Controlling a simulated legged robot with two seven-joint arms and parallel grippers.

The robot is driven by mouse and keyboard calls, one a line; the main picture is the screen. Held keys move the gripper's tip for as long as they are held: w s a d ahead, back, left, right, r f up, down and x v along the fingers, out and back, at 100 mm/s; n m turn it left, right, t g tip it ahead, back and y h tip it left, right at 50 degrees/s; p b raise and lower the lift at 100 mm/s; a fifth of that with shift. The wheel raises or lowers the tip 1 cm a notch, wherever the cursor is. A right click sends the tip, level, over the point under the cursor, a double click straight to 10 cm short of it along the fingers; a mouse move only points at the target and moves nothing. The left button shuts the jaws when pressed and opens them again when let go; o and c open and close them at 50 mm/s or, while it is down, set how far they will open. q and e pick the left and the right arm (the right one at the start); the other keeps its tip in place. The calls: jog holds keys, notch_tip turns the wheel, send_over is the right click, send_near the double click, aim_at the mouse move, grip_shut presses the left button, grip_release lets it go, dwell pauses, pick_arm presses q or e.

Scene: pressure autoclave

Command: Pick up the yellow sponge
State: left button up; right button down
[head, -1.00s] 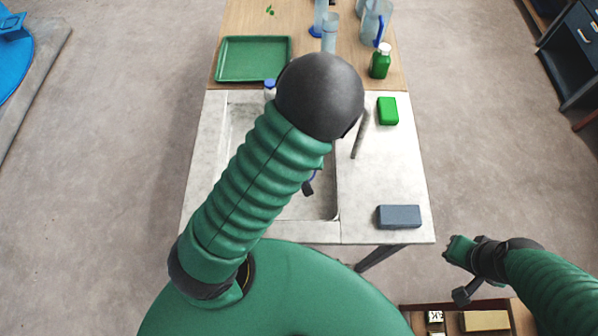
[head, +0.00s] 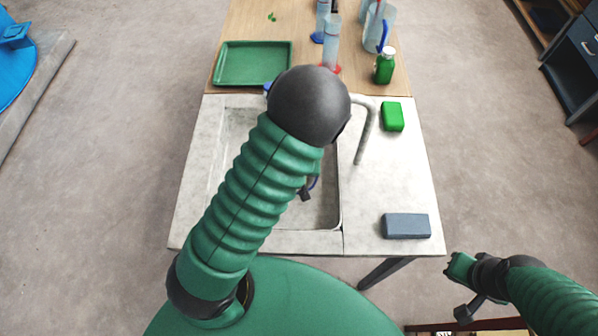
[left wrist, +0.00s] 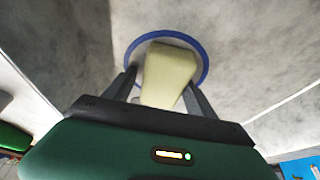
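A pale yellow block, which looks like the yellow sponge (left wrist: 168,75), shows in the left wrist view, with a blue ring around its far part. My left gripper (left wrist: 163,80) has its two dark fingers apart, one on each side of the block. A thin gap shows at the left finger; the right finger overlaps the block's edge, and contact is unclear. In the head view my left arm hides the sponge and most of the gripper over the sink (head: 315,215). My right gripper (head: 460,290) is off the table's right front corner; its fingers cannot be made out clearly.
A green block (head: 392,117) and a blue-grey block (head: 406,225) lie on the counter right of the sink. A faucet (head: 365,130) stands at the sink's right edge. Behind are a green tray (head: 252,63), a green bottle (head: 384,66) and clear cylinders (head: 331,45).

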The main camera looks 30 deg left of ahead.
pick_arm(q)
jog(key=shift+s+a, duration=0.1)
jog(key=shift+a, duration=0.25)
jog(key=c, duration=0.9)
jog(key=shift+d, duration=0.1)
jog(key=shift+c, duration=0.3)
jog(key=shift+d+r, duration=0.1)
jog(key=shift+r, duration=0.45)
jog(key=shift+s+a+r, duration=0.15)
jog(key=shift+a+r, duration=0.15)
jog(key=shift+r, duration=0.35)
jog(key=shift+s+a+r, duration=0.1)
jog(key=shift+a+r, duration=0.2)
jog(key=shift+r, duration=0.3)
jog(key=s+a, duration=0.2)
jog(key=a, duration=0.2)
jog(key=s+a+r, duration=0.1)
jog(key=s+a, duration=0.2)
jog(key=a, duration=0.1)
jog(key=s+a, duration=0.2)
jog(key=a, duration=0.2)
jog(key=shift+s+a+r, duration=0.2)
jog(key=shift+s+a, duration=0.15)
